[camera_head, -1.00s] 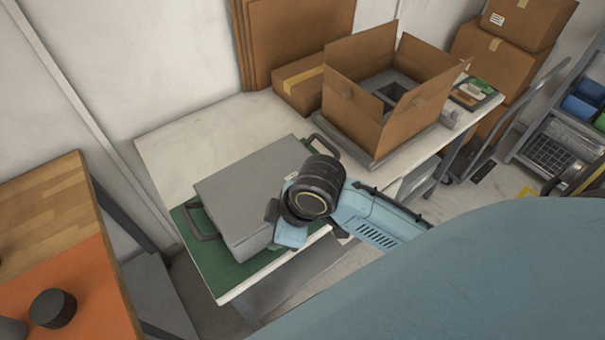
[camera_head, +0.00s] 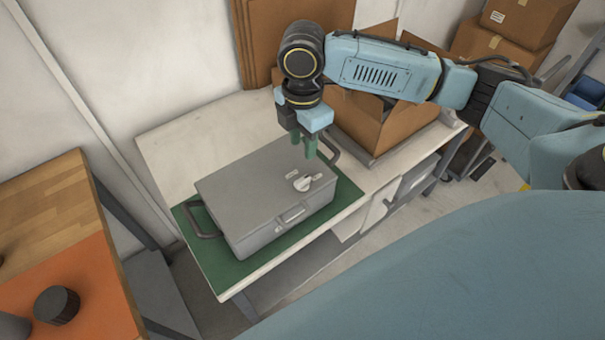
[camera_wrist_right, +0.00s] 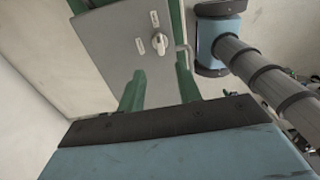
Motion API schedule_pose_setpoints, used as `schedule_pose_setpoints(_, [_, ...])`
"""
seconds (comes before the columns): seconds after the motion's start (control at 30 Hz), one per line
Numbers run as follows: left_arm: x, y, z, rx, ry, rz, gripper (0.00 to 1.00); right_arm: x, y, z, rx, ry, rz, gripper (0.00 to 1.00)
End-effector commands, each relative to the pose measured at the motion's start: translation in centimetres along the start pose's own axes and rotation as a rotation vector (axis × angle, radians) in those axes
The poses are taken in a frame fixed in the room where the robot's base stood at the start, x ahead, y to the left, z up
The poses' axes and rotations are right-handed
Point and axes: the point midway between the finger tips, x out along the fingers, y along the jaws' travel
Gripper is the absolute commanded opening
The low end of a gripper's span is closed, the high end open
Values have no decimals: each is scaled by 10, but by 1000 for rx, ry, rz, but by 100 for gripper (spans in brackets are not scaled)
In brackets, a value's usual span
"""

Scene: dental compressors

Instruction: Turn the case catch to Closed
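The grey case (camera_head: 262,197) lies shut on a green mat (camera_head: 346,196) at the front of the white table. Its catch, a pale round knob (camera_head: 302,183) on the lid, also shows in the wrist view (camera_wrist_right: 160,43). Small labels sit beside the knob, too small to read. My right gripper (camera_head: 304,150) hangs above the far right part of the case, apart from the knob. Its green fingers (camera_wrist_right: 162,92) are spread with nothing between them. My left gripper does not show in either view.
An open cardboard box (camera_head: 375,125) stands right behind my right gripper. Dark handles stick out at the case's ends, one at the left (camera_head: 199,222). A wood and orange bench (camera_head: 65,265) is at the left. The table's back left (camera_head: 190,140) is clear.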

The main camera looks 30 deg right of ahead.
Motion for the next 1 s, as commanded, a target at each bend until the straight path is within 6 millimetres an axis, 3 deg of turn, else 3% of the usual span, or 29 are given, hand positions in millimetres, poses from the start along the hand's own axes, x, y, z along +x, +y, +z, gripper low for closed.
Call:
schedule_pose_setpoints(0.3, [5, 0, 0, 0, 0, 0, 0, 70, -1, 0, 1, 0, -4, 35])
schedule_pose_setpoints(0.5, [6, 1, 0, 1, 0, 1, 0, 101, -1, -1, 0, 1, -1, 35])
schedule_pose_setpoints(0.7, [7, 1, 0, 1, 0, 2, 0, 114, 0, -1, 0, 0, 2, 35])
schedule_pose_setpoints(1.0, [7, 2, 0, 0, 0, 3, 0, 115, 0, -1, 0, 0, 2, 32])
